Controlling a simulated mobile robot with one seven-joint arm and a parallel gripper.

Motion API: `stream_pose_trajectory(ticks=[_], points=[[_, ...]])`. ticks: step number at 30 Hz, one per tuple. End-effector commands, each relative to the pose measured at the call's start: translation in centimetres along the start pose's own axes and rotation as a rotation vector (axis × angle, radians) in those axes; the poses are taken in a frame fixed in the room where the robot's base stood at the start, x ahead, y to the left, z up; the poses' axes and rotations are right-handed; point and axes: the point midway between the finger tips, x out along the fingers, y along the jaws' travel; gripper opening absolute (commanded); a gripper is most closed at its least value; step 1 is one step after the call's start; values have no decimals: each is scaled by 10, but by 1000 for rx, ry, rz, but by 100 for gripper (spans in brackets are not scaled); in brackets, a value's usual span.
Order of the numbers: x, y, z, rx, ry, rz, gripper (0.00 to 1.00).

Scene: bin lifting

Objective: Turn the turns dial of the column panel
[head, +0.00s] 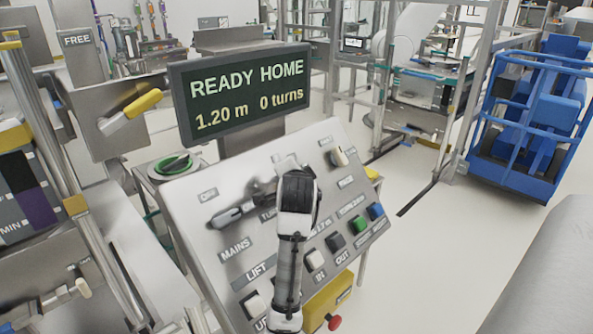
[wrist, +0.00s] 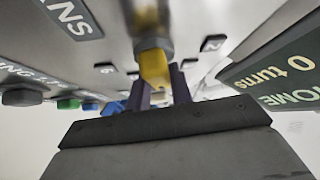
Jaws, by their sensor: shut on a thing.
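The column panel (head: 225,195) is a tilted grey plate with labels, buttons and a lever. In the wrist view my gripper (wrist: 159,88) is shut on the turns dial (wrist: 152,62), a knob with a yellow grip on a metal stem, with one dark finger on each side. In the head view my arm covers the dial and most of my gripper (head: 266,190), near the panel's upper middle. The display (head: 245,92) above the panel reads READY HOME, 1.20 m, 0 turns; part of it also shows in the wrist view (wrist: 285,75).
The mains lever (head: 232,215) lies just left of my gripper. A selector knob (head: 339,157) is at the panel's upper right. Green (head: 359,224) and blue (head: 376,211) buttons sit at the right. A blue cart (head: 530,115) stands far right, with clear floor before it.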

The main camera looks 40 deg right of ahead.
Motion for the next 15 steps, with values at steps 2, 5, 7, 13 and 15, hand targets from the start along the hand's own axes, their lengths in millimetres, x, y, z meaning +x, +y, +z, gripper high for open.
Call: stream_pose_trajectory(ticks=[2, 5, 7, 13, 15], points=[[2, 2, 5, 4, -12, 13, 0], [2, 3, 5, 8, -13, 16, 0], [2, 3, 5, 8, -13, 16, 0], [2, 3, 6, 7, -14, 16, 0], [2, 3, 6, 7, -14, 15, 27]])
